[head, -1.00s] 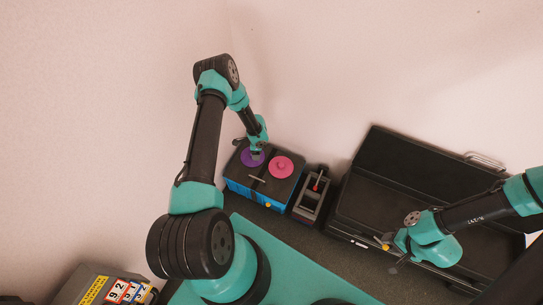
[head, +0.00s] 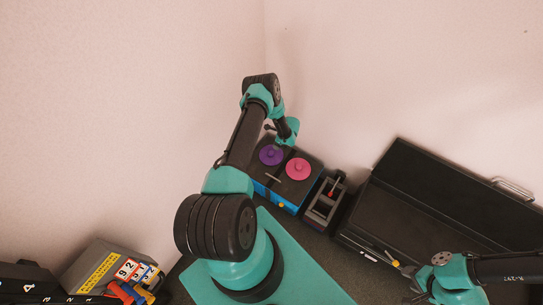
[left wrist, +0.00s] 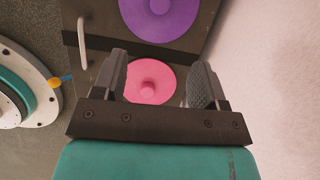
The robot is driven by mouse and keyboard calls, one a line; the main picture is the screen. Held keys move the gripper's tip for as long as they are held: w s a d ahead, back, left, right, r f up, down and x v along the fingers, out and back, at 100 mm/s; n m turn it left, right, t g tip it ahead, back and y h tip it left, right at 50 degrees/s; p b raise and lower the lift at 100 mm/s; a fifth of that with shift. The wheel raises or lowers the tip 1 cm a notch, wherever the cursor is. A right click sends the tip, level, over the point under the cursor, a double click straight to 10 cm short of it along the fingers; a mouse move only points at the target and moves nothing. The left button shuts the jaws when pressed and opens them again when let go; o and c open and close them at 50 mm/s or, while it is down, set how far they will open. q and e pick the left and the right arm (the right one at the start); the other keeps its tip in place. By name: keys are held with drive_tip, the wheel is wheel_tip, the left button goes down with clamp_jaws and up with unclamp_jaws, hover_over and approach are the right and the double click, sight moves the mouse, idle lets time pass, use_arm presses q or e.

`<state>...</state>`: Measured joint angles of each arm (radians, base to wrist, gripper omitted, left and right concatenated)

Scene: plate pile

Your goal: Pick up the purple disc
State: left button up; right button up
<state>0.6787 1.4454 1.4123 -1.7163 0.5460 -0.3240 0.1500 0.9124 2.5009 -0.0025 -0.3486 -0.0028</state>
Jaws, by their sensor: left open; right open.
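The purple disc (head: 271,155) lies flat on the left part of a black-topped blue box (head: 277,197). A pink disc (head: 298,169) with a knob lies beside it on the right. In the left wrist view the purple disc (left wrist: 158,14) is cut off by the top edge, beyond my fingers. The pink disc (left wrist: 150,82) shows between my open left fingers (left wrist: 159,80), with nothing gripped. In the head view my left wrist hangs behind the discs, its fingertips hard to make out. My right gripper (head: 411,283) is open and empty at the lower right, by the black case.
A large open black case (head: 425,213) fills the right side. A small dark holder with a red part (head: 325,201) stands between it and the box. A grey box with number tiles (head: 104,270) sits at the lower left. Walls stand close behind.

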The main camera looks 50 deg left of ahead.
use_arm(q)
hover_over(272, 153)
drive_tip(key=d, duration=0.2)
drive_tip(key=f, duration=0.9)
drive_tip(key=shift+w+f, duration=0.1)
drive_tip(key=shift+w, duration=0.25)
drive_tip(key=shift+a+f, duration=0.1)
drive_tip(key=shift+a, duration=0.05)
drive_tip(key=shift+a+x, duration=0.1)
drive_tip(key=shift+x, duration=1.2)
drive_tip(key=shift+a+x, duration=0.15)
drive_tip(key=shift+x, duration=1.15)
drive_tip(key=shift+s, duration=0.1)
drive_tip(key=shift+c, duration=0.3)
drive_tip(key=c, duration=1)
